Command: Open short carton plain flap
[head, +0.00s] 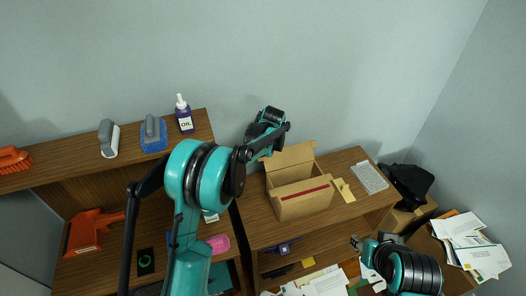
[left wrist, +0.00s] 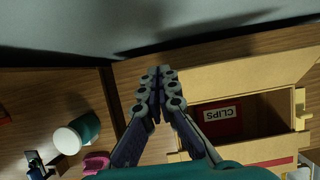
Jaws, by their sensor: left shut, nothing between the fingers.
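The open cardboard carton (head: 306,204) stands on the wooden desk, with a red strip along its front top edge. A plain flap (head: 290,158) stands up at its back; in the left wrist view this flap (left wrist: 235,75) lies along the carton's upper side. Inside is a red box labelled CLIPS (left wrist: 219,117). My left gripper (left wrist: 160,73) is shut and empty, just left of the plain flap's end, apparently apart from it.
A shelf at left holds an oil bottle (head: 184,117) and brushes (head: 153,134). The wall (head: 300,70) rises close behind the desk. Papers (head: 325,284) lie below in front.

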